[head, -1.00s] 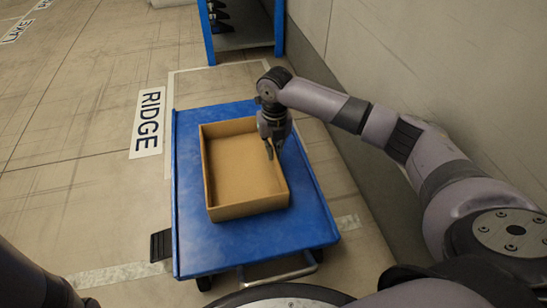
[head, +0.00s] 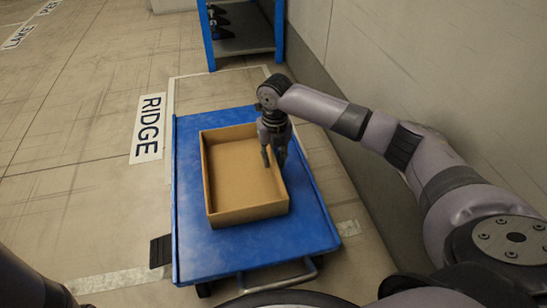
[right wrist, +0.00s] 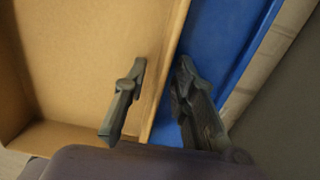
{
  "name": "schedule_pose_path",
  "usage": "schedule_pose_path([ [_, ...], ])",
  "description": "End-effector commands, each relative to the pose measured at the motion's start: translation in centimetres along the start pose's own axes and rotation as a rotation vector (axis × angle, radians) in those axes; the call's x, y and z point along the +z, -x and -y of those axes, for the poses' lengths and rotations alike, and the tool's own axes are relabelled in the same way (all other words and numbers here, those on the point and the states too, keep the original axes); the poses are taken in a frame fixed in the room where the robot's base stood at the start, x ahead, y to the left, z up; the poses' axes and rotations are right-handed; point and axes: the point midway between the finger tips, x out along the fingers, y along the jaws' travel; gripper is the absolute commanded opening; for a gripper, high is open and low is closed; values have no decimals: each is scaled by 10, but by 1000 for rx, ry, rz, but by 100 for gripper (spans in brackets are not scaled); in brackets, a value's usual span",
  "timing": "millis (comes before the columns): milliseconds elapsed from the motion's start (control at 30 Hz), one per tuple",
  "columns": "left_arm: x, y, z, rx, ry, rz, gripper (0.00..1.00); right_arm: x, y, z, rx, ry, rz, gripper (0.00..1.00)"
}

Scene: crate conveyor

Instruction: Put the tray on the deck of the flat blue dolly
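The tray (head: 212,208) is a shallow tan open box, empty inside. It lies flat on the deck of the blue dolly (head: 310,225), with blue deck showing around it. My right gripper (head: 273,157) is at the tray's right wall. In the right wrist view, its two fingers (right wrist: 158,95) stand apart, one on the inner side of the tray wall (right wrist: 172,65) and one on the outer side over the blue deck (right wrist: 220,50). Gaps show between the fingers and the wall. My left gripper is out of view.
A wall (head: 385,50) runs close along the right side. A blue-framed rack (head: 245,45) stands beyond the dolly. A floor sign reading RIDGE (head: 150,125) lies left of the dolly. The floor on the left is open.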

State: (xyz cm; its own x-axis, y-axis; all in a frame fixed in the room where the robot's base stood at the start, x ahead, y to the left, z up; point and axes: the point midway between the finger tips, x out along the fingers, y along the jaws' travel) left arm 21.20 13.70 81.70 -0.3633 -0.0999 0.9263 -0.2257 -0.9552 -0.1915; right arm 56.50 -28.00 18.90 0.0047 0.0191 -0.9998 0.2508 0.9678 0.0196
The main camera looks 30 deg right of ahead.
Motion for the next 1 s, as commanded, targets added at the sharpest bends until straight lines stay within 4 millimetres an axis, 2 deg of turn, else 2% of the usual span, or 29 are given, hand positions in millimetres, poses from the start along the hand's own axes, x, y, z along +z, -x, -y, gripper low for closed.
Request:
schedule_pose_path([
  [33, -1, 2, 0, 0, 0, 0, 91, 0, 1, 0, 0, 0, 1, 25],
  [267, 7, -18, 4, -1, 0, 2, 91, 0, 29, 0, 0, 0, 1, 25],
  [633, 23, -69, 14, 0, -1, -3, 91, 1, 106, 0, 1, 1, 2, 25],
  [800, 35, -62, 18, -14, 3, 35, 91, 0, 122, 0, 1, 0, 0, 25],
  [1000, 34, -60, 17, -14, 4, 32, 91, 0, 122, -1, 2, -1, 1, 25],
])
